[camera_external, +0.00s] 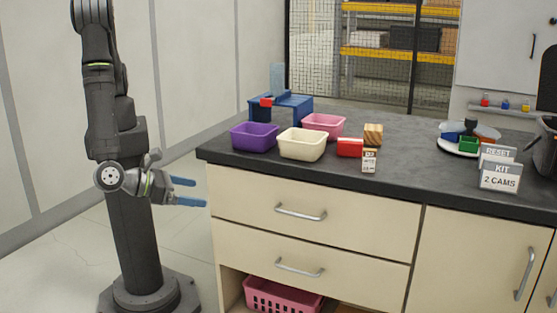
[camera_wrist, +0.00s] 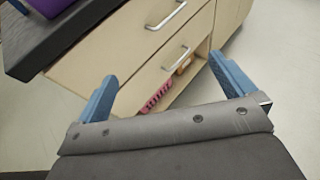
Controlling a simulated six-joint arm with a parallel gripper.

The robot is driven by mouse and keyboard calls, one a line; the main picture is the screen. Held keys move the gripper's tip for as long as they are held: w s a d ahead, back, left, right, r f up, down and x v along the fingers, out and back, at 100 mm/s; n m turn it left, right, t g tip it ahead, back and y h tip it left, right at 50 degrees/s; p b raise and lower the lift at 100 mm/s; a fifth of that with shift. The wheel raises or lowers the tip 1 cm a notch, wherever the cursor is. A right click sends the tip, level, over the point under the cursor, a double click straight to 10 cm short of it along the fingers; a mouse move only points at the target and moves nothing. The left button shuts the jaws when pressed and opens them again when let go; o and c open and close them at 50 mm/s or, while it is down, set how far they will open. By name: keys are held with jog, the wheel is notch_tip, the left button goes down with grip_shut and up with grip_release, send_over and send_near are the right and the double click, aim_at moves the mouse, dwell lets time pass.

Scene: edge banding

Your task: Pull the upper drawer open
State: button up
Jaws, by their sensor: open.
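The upper drawer (camera_external: 350,218) is a cream front with a silver bar handle (camera_external: 301,212), directly under the dark countertop. It is shut, flush with the cabinet. In the wrist view the upper drawer (camera_wrist: 125,38) and its handle (camera_wrist: 166,15) show near the top. My gripper (camera_external: 190,192) is left of the cabinet, at about the height of the upper drawer, with its two blue fingers apart and nothing between them. In the wrist view the fingers of my gripper (camera_wrist: 163,88) are spread wide, below and apart from both handles.
The lower drawer (camera_external: 350,272) is shut, with its own handle (camera_external: 299,267). An open shelf below holds a pink basket (camera_external: 283,297). The countertop (camera_external: 410,170) bears purple, cream and pink bins. Its front left corner juts toward my arm. The floor before the drawers is clear in the wrist view.

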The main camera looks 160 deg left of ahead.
jog(key=shift+a, duration=0.1)
jog(key=c, duration=1.4)
jog(key=shift+a+f+m, duration=0.25)
jog(key=shift+a+m, duration=0.05)
jog(key=shift+m, duration=0.1)
jog(key=shift+c, duration=0.4)
jog(key=m+t+y, duration=0.1)
jog(key=m+y, duration=0.2)
jog(key=m, duration=1.3)
send_near(295, 215)
jog(key=a, duration=0.7)
jog(key=a+f, duration=0.1)
jog(key=a, duration=0.3)
jog(key=shift+f, duration=0.1)
jog(key=shift+w, duration=0.1)
grip_shut()
